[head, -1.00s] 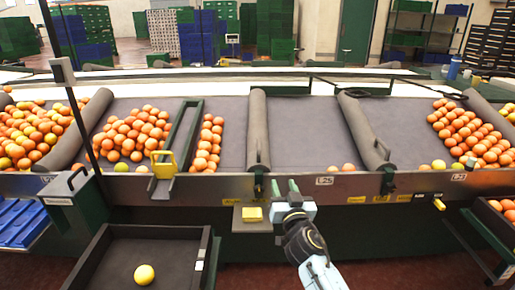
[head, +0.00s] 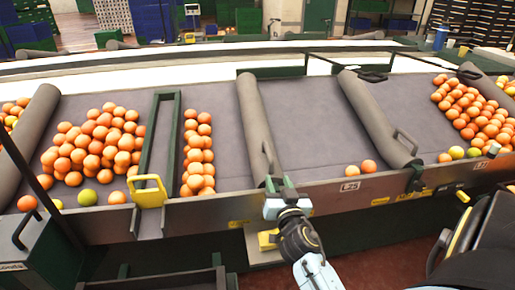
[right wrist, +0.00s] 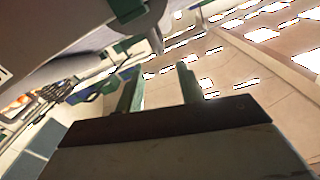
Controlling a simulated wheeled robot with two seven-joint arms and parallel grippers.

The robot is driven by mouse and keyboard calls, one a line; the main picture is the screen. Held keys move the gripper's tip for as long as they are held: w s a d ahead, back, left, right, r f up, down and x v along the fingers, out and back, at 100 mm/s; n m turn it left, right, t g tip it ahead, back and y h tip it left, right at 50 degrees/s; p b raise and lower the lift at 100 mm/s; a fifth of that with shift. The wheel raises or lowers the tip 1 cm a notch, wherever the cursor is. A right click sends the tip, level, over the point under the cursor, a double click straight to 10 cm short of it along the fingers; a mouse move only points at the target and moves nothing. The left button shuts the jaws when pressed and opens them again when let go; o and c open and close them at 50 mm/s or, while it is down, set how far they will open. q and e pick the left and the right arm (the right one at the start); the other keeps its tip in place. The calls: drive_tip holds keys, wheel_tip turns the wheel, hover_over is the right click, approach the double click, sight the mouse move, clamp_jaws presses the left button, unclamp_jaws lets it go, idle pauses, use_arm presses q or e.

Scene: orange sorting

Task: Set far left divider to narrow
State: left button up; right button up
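The far left divider is a grey padded bar (head: 38,125) at the left of the sorting table, slanting beside a pile of oranges. Right of that pile is a green-framed divider (head: 147,150) with a yellow handle (head: 147,190). A grey padded divider (head: 250,115) stands mid-table, and another (head: 375,115) is to its right. My right gripper (head: 281,183) is at the front end of the mid-table divider; I cannot tell if it touches. Its fingers stand apart and empty in the right wrist view (right wrist: 160,80), with a grey peg just beyond them. My left gripper is not in view.
Oranges lie in a pile (head: 95,145) and a narrow row (head: 199,150) on either side of the green-framed divider. More oranges (head: 475,110) lie at the right. The lane right of the mid-table divider is mostly bare. A metal front rail (head: 350,187) runs along the table.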

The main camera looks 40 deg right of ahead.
sight(271, 161)
drive_tip(key=x, duration=0.3)
drive_tip(key=shift+w+d+r, duration=0.1)
drive_tip(key=shift+w+d, duration=0.15)
drive_tip(key=shift+w, duration=0.05)
drive_tip(key=x, duration=0.8)
drive_tip(key=shift+w+d, duration=0.15)
drive_tip(key=shift+w, duration=0.3)
drive_tip(key=shift+c, duration=0.4)
drive_tip(key=c, duration=0.5)
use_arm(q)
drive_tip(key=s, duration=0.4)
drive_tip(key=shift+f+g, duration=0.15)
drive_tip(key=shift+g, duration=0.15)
use_arm(e)
clamp_jaws()
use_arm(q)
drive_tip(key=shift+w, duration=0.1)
